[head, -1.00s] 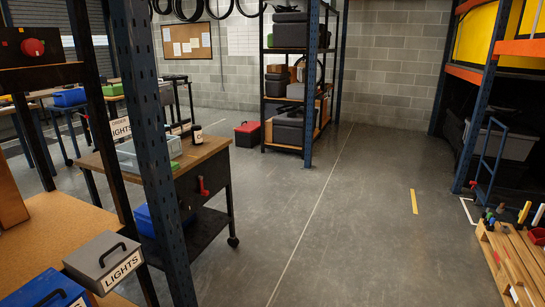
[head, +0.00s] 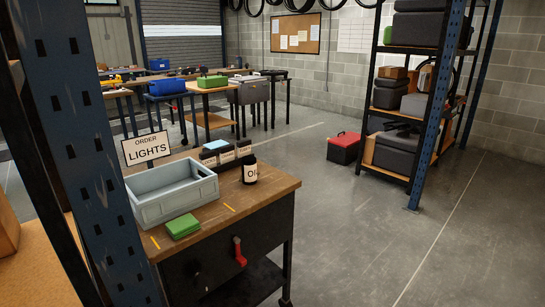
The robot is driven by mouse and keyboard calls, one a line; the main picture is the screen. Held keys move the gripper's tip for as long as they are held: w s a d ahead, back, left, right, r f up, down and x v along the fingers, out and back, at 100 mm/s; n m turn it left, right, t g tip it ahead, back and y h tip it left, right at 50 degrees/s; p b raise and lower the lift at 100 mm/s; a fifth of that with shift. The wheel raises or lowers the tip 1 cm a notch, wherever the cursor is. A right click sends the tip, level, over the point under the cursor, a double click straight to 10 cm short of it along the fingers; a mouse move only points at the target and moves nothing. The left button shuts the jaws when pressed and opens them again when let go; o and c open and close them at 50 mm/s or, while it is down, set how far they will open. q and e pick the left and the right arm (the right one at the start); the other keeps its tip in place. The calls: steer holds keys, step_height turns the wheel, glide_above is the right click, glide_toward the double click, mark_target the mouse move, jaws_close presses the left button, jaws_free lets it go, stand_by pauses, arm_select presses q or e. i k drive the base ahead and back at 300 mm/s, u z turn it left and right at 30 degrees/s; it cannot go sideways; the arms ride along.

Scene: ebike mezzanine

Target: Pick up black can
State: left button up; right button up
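A black can (head: 250,170) with a pale label reading "OI..." stands upright on the wooden top of a dark workbench (head: 270,190), near its back right corner. Nothing covers it from this view. Neither of my grippers shows in the head view.
Beside the can are several small dark labelled boxes (head: 222,153), a grey open crate (head: 170,194), a green block (head: 182,226) and an "ORDER LIGHTS" sign (head: 146,149). A blue rack post (head: 80,150) stands close on the left. Open floor (head: 360,230) lies right of the bench.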

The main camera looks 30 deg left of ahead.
mark_target(249, 164)
steer(key=i, duration=3)
steer(key=u, duration=2.45)
